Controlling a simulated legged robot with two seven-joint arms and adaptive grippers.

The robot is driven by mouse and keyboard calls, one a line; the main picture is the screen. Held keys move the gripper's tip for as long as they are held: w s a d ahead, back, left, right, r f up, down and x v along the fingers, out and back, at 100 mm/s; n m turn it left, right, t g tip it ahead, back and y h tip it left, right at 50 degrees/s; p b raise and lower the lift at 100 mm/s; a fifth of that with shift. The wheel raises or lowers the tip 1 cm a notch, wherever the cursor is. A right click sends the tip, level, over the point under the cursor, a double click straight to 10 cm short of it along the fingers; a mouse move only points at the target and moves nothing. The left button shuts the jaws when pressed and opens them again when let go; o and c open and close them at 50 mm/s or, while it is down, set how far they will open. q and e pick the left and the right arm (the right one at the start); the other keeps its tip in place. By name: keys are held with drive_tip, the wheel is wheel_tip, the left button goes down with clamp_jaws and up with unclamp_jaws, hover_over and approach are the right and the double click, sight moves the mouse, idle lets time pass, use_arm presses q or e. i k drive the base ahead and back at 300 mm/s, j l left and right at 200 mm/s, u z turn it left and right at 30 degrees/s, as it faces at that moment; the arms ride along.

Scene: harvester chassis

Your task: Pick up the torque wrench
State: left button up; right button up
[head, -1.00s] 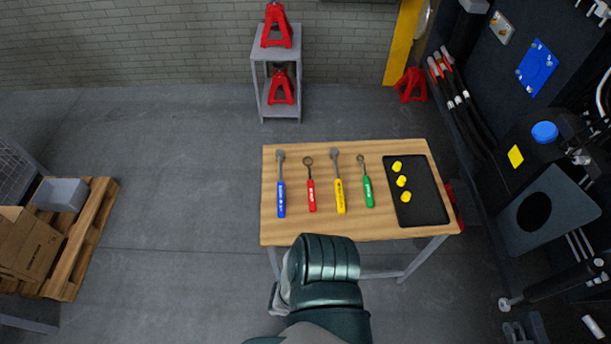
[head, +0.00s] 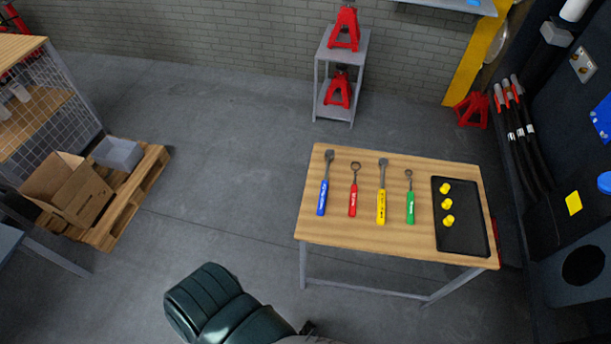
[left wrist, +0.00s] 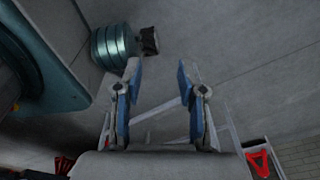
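Several hand tools lie side by side on the wooden table (head: 345,237): one with a blue handle (head: 322,197), one red (head: 353,200), one yellow (head: 381,207) and one green (head: 410,207). The blue and yellow ones have ratchet-like heads; the red and green ones end in rings. I cannot tell for certain which is the torque wrench. My left gripper (left wrist: 158,75) shows in the left wrist view with its blue-padded fingers apart and nothing between them. In the head view a green arm link of mine is at the bottom, apart from the table; neither gripper is clear there.
A black tray (head: 463,238) with yellow pieces (head: 447,204) lies at the table's right end. A grey shelf (head: 336,113) with red stands is behind. The dark chassis (head: 560,150) is at right. A pallet (head: 135,205) with boxes stands left, with open floor between.

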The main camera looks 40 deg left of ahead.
sight(330, 153)
drive_tip(key=u, duration=1.15)
